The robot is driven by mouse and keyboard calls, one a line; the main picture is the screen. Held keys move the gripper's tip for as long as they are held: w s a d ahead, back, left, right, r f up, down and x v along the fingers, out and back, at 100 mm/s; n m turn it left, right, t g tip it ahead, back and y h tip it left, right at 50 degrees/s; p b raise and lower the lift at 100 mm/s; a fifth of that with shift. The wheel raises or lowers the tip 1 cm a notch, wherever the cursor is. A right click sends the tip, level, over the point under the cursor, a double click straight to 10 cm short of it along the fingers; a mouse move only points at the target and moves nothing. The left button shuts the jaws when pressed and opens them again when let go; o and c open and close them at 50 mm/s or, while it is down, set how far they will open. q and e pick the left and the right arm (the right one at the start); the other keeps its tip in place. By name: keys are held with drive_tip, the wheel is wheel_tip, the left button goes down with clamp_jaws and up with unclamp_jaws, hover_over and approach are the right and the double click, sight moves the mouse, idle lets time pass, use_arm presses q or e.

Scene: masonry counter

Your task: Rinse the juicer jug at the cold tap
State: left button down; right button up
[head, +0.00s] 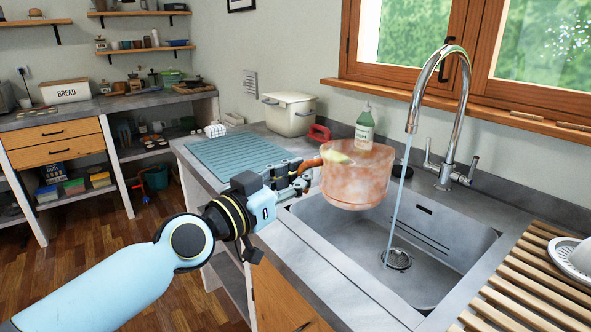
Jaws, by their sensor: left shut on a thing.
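A round, cloudy pink-orange vessel (355,186) with an orange-brown handle (311,164) hangs over the left part of the steel sink (335,245); I take it to be the juicer jug. My left gripper (301,176) is shut on its handle and holds it roughly upright. A pale yellow lump (338,157) shows at its near left rim; I cannot tell if it lies inside. The chrome tap (458,95) runs a thin stream of water (394,215) down to the drain (397,259). The stream appears just right of the vessel. My right gripper is not in view.
A green soap bottle (364,131) stands behind the vessel. A ribbed blue-grey mat (232,158) and a cream lidded bin (289,112) are on the left counter. A slatted wooden rack (528,290) with white dishware (573,257) borders the sink at right.

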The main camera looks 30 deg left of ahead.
sight(345, 164)
use_arm(q)
drive_tip(key=w+b, duration=0.1)
drive_tip(key=w, duration=0.2)
drive_tip(key=w+d+f+b, duration=0.1)
drive_tip(key=w, duration=0.3)
drive_tip(key=w+d+f+b, duration=0.1)
drive_tip(key=w, duration=0.2)
drive_tip(key=shift+w+d+f, duration=0.15)
drive_tip(key=shift+w+d, duration=0.1)
drive_tip(key=shift+w, duration=0.15)
drive_tip(key=shift+w+d+f+b, duration=0.1)
drive_tip(key=shift+w+d+b, duration=0.15)
drive_tip(key=shift+w+b, duration=0.5)
drive_tip(key=shift+w, duration=0.2)
